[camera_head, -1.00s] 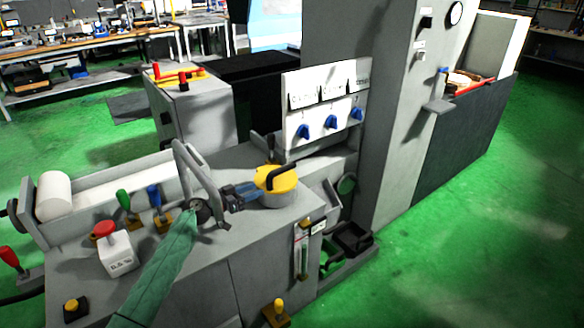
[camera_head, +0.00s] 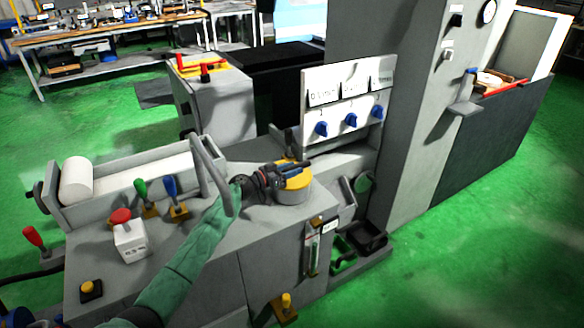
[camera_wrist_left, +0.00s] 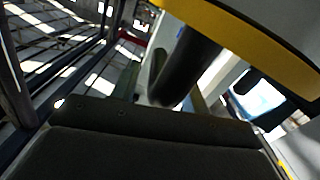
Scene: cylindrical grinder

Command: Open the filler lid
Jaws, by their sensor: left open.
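The filler lid (camera_head: 297,181) is a round yellow cap on a grey cylindrical neck (camera_head: 291,197), on top of the grey machine. It is down on the neck. My left gripper (camera_head: 292,168) is open at the lid, over its near-left side, and hides most of the dark handle. In the left wrist view the yellow lid edge (camera_wrist_left: 255,40) crosses the top right, and a dark rounded bar (camera_wrist_left: 187,68), apparently the handle, stands close in front of a dark gripper part. I cannot tell whether they touch. My right gripper is not in view.
Green (camera_head: 141,189) and blue (camera_head: 171,187) levers and a red button box (camera_head: 129,236) stand further left. A panel with blue knobs (camera_head: 351,120) rises behind the lid.

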